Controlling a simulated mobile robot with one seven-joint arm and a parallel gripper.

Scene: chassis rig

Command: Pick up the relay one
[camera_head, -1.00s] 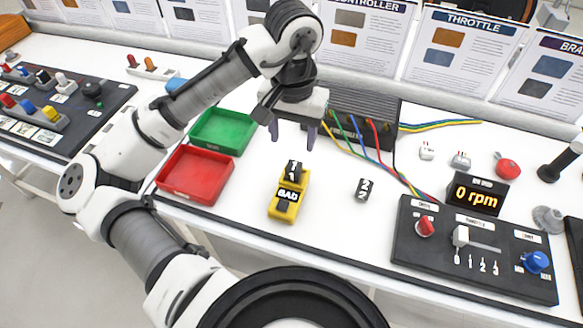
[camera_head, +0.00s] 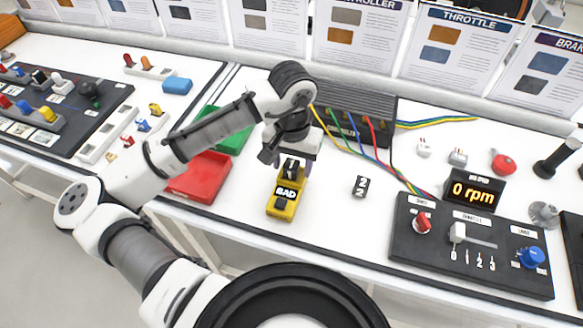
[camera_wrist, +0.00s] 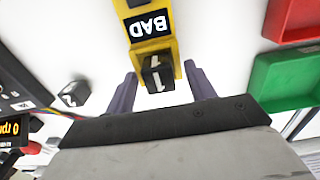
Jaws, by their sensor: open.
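Relay one (camera_head: 290,170) is a small black block with a white 1, seated in the back end of a yellow fixture marked BAD (camera_head: 282,210). In the wrist view, relay one (camera_wrist: 157,74) lies between the two fingers, and the yellow fixture (camera_wrist: 151,47) extends away beyond it. My gripper (camera_head: 293,167) is open just above the relay, pointing down with one finger on each side. In the wrist view my gripper (camera_wrist: 160,75) shows a gap between each finger and the relay.
Relay two (camera_head: 360,186), a similar black block, lies on the white table to the right. A red tray (camera_head: 203,178) and a green tray (camera_head: 235,140) are at left, partly behind my arm. A black control panel (camera_head: 470,250) stands at right. A black box with coloured wires is behind.

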